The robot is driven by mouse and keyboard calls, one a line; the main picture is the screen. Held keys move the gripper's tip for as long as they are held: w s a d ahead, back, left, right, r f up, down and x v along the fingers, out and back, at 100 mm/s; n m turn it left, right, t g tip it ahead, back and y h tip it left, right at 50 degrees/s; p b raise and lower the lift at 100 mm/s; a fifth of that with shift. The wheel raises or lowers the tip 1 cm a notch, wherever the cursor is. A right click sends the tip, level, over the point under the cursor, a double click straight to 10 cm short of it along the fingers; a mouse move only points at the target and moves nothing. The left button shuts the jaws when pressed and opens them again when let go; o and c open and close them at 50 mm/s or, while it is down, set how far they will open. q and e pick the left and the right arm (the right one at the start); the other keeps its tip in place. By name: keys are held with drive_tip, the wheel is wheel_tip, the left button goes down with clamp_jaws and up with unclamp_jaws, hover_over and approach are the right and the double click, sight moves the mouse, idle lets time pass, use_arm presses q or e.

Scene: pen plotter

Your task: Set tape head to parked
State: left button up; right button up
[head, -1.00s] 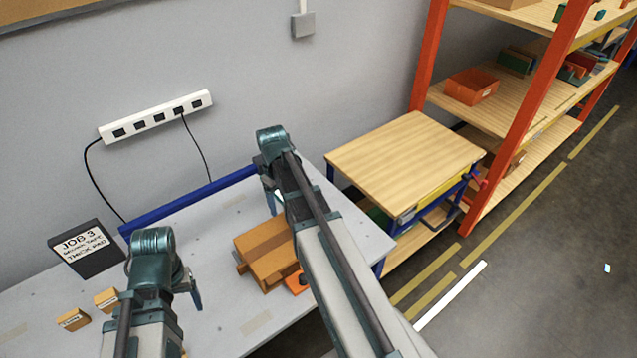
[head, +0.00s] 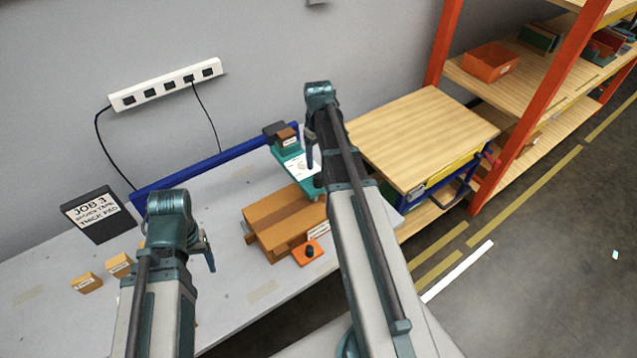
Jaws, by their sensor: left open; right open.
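A teal device (head: 291,158) with a white face and a dark and brown block (head: 282,136) on top stands at the back right of the grey bench; which part is the tape head I cannot tell. An orange plate with a black knob (head: 309,251) lies at the bench's front edge beside a brown wooden block (head: 280,222). My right gripper (head: 310,152) is open, pointing down in front of the teal device; touching or apart is unclear. My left gripper (head: 209,252) is open above the bench, left of the wooden block, partly hidden by its arm.
A sign reading JOB 3 (head: 91,214) stands at the bench's back left. Two small labelled orange blocks (head: 87,283) lie before it. A blue rail (head: 215,173) runs along the back. A wooden-topped cart (head: 420,135) stands right of the bench. The bench's middle is clear.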

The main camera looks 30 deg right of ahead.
sight(318, 176)
wheel_tip(318, 176, down, 10)
drive_tip(key=b, duration=0.9)
drive_tip(key=shift+f, duration=0.15)
clamp_jaws()
idle(0.9)
